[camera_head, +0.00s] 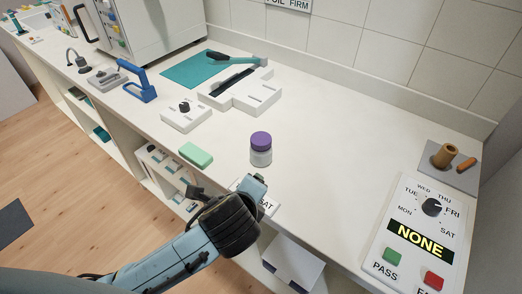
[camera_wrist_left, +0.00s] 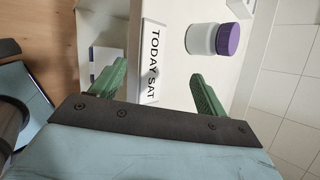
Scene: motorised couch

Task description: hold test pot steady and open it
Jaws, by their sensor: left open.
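The test pot (camera_head: 261,156) is a small pale jar with a purple lid (camera_head: 261,139). It stands upright on the white counter with the lid on. In the left wrist view the pot (camera_wrist_left: 201,39) lies sideways in the picture, just beyond the right-hand finger, with its purple lid (camera_wrist_left: 229,39) to the right. My left gripper (camera_wrist_left: 158,88) has its two green fingers wide apart with nothing between them. It is near the counter's front edge, short of the pot and not touching it. In the head view its fingers are hidden behind my wrist. My right gripper is not in view.
A TODAY SAT card (camera_wrist_left: 153,62) sits at the counter edge before the pot. A green block (camera_head: 196,154) lies left of it. A panel with dial and buttons (camera_head: 418,235) stands right, a wooden pestle set (camera_head: 445,155) behind it. The counter behind the pot is clear.

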